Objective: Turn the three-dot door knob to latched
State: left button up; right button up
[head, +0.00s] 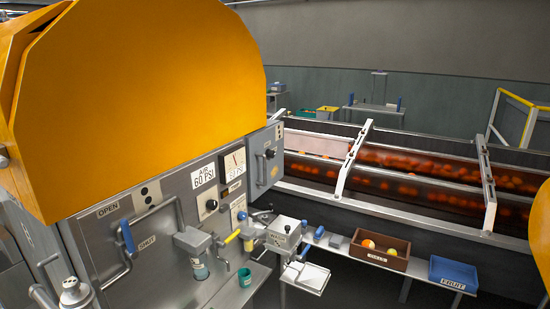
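The grey machine front (150,262) stands at the left under a large yellow hood. A dark knob (269,153) is on the grey panel box (263,170) at the machine's right end. A round dial or knob (211,205) sits below the "60 PSI" label. I cannot tell which one is the three-dot door knob, and no "latched" mark is readable. Neither of my grippers can be made out in this view.
A bent handle with a blue grip (127,237) juts from the panel marked OPEN and SHUT. A brown fruit box (379,250) and blue bin (453,273) stand right, before the fruit conveyor (420,165).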

aim_at(270, 154)
jog(key=i+l+u, duration=0.15)
jog(key=u, duration=0.45)
jog(key=i+l+u, duration=0.55)
jog(key=l, duration=0.25)
jog(key=i+l, duration=0.15)
jog(key=l, duration=0.15)
jog(key=i+l+u, duration=0.1)
jog(key=l, duration=0.2)
jog(key=i+l, duration=0.15)
jog(key=l, duration=0.15)
